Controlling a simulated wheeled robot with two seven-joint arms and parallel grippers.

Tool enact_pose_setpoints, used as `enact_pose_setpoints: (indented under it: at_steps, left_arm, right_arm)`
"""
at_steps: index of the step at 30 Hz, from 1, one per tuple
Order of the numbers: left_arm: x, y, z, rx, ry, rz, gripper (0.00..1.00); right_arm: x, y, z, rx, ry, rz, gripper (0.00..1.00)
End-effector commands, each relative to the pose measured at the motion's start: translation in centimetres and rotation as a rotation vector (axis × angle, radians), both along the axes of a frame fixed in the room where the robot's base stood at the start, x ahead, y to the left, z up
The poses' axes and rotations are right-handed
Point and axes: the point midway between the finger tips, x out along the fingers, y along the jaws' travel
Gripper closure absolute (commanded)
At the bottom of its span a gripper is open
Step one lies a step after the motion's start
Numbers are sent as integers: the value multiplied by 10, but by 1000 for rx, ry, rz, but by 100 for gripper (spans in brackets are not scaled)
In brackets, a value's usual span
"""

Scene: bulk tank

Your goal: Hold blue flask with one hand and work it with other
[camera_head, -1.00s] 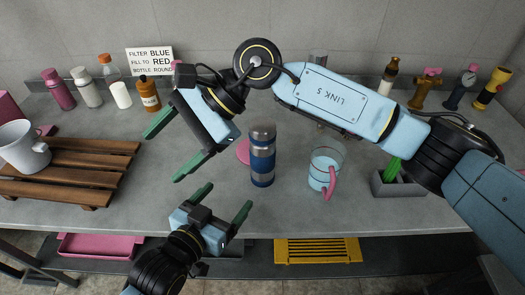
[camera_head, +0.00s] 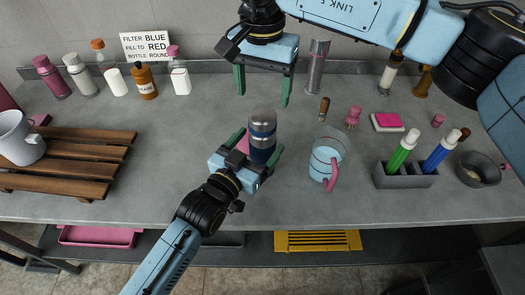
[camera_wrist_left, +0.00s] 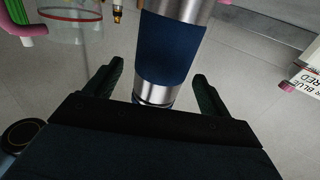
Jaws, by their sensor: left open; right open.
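The blue flask (camera_head: 262,138) stands upright on the grey table, with a silver top and bands around its blue body. In the left wrist view the flask (camera_wrist_left: 168,48) rises between and just beyond the fingers. My left gripper (camera_head: 259,148) is open, with one green finger on each side of the flask; I cannot tell whether they touch it. It also shows in the left wrist view (camera_wrist_left: 153,88). My right gripper (camera_head: 262,90) is open and empty, fingers pointing down, above the back of the table behind the flask.
A glass jug (camera_head: 326,158) with a pink handle stands close right of the flask. A grey holder (camera_head: 405,177) with marker pens is further right. A wooden rack (camera_head: 75,165) and white mug (camera_head: 20,140) are at left. Several bottles and a sign (camera_head: 146,45) line the back.

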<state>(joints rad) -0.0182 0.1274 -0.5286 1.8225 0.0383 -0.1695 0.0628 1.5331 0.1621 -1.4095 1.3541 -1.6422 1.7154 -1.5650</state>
Motion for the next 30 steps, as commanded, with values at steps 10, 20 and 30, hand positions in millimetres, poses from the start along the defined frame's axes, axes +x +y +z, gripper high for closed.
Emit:
enact_pose_setpoints:
  at_steps: [10,20,30]
  left_arm:
    - [36,-22,0,1,1,0,18]
    - [39,-24,0,1,1,0,18]
    - [39,-23,0,1,1,0,60]
  right_arm:
    - [0,0,0,1,1,0,28]
    - [0,0,0,1,1,0,28]
    - [0,0,0,1,1,0,28]
